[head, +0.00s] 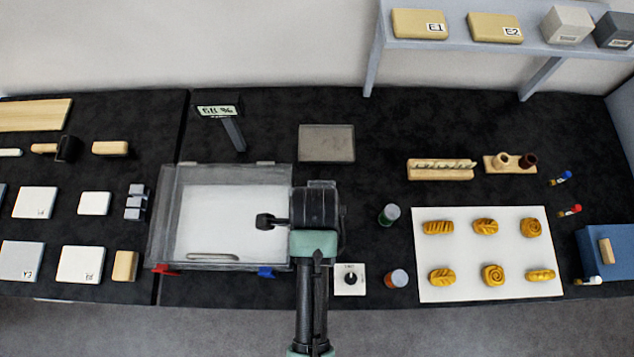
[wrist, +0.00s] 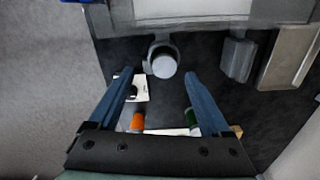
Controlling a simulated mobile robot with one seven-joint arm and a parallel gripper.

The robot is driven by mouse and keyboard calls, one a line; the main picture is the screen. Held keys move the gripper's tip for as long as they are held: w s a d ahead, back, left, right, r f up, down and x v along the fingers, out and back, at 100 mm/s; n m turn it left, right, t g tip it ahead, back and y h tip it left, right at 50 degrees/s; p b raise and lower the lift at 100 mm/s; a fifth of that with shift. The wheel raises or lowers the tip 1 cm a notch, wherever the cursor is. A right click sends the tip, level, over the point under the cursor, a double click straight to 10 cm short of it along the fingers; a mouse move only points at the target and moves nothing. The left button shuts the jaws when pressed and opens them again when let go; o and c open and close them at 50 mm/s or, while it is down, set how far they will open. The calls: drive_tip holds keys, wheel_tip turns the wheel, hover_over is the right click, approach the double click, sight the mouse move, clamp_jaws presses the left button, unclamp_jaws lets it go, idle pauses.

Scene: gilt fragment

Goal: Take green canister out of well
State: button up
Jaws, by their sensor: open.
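A small green canister (head: 389,214) with a pale top is on the black worktop, right of my arm in the head view. In the wrist view the green canister (wrist: 192,117) shows beside the right finger, partly hidden. My gripper (wrist: 159,73) is open, its two blue fingers apart with nothing held. Ahead between the fingertips in the wrist view is a round grey holder or cylinder with a white top (wrist: 164,64), beside the clear tank. I cannot tell whether it is the well or what it contains. My arm hides it in the head view.
The clear tank (head: 170,220) with a white inside lies left of my gripper. An orange canister (head: 397,278) and a white knob plate (head: 350,287) are near the front edge. Right is a white sheet (head: 487,284) with several pastries. A grey tray (head: 327,150) lies behind.

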drive_tip(key=shift+w+d+f+p, duration=0.15)
drive_tip(key=shift+f+p, duration=0.2)
drive_tip(key=shift+f, duration=1)
drive_tip(key=shift+w+f+p, duration=0.15)
drive_tip(key=shift+f+p, duration=0.15)
drive_tip(key=shift+f, duration=1.3)
clamp_jaws()
